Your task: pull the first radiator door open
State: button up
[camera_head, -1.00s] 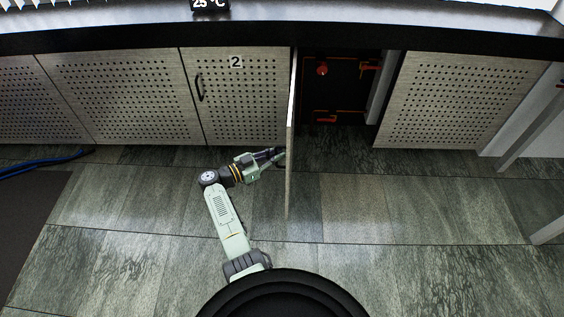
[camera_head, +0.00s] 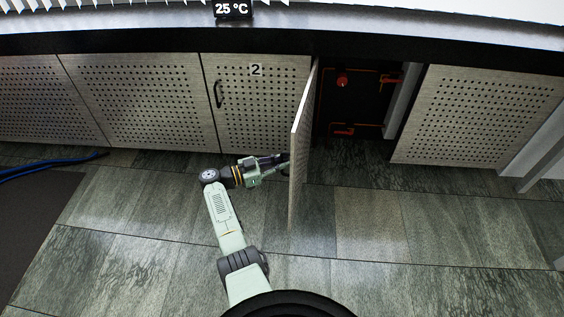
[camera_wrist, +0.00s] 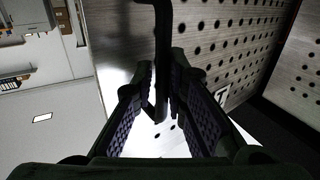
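The first radiator door (camera_head: 303,130) stands swung out from the cabinet, roughly at right angles to its front, in the head view. Its perforated outer face shows at a steep slant. In the wrist view the same door (camera_wrist: 215,45) fills the upper right, with a partly hidden label. Its dark bar handle (camera_wrist: 162,40) runs down between my fingers. My gripper (camera_head: 284,162) is at the door's outer face in the head view.
Behind the door is a dark opening (camera_head: 355,105) with a red valve (camera_head: 342,82) and orange-edged parts. Door 2 (camera_head: 258,105) is shut to the left. A perforated panel (camera_head: 470,118) stands to the right. Blue hoses (camera_head: 50,165) lie at far left. The tiled floor in front is clear.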

jog(key=o, duration=0.3)
jog(key=shift+w+r, duration=0.1)
jog(key=shift+o, duration=0.2)
jog(key=v, duration=1.2)
